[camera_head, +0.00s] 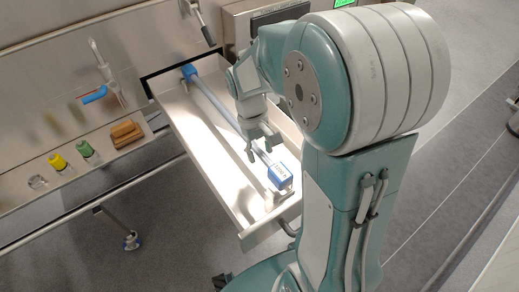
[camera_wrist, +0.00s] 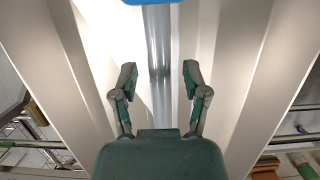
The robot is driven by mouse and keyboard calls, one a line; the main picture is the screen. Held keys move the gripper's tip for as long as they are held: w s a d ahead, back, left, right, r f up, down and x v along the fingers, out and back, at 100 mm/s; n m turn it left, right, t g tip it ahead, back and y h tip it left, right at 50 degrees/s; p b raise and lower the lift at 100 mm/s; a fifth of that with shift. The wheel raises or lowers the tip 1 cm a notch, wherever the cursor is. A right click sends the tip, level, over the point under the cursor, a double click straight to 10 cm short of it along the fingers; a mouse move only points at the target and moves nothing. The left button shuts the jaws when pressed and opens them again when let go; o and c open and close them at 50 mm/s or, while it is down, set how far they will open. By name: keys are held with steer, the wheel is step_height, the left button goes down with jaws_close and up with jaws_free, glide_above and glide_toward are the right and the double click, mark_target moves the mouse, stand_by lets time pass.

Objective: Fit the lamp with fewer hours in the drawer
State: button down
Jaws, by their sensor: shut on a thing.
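One lamp, a grey tube (camera_head: 212,100) with blue end caps, lies lengthwise in the pulled-out pale drawer (camera_head: 192,128). Its far cap (camera_head: 188,71) is by the drawer's back, and its near cap (camera_head: 280,176) bears a white label whose marks are too small to read. My gripper (camera_head: 260,148) is low over the drawer with its fingers on either side of the tube, nearer the labelled cap. I see no second lamp.
On the steel ledge left of the drawer stand a yellow-capped item (camera_head: 57,161), a green-capped item (camera_head: 85,149), a clear piece (camera_head: 38,183) and brown blocks (camera_head: 126,133). A blue-handled fitting (camera_head: 95,95) is on the panel behind. Grey floor lies open at right.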

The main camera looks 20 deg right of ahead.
mark_target(260, 169)
steer(key=shift+a, duration=0.1)
steer(key=shift+f, duration=2.2)
jaws_free()
steer(key=v, duration=1.2)
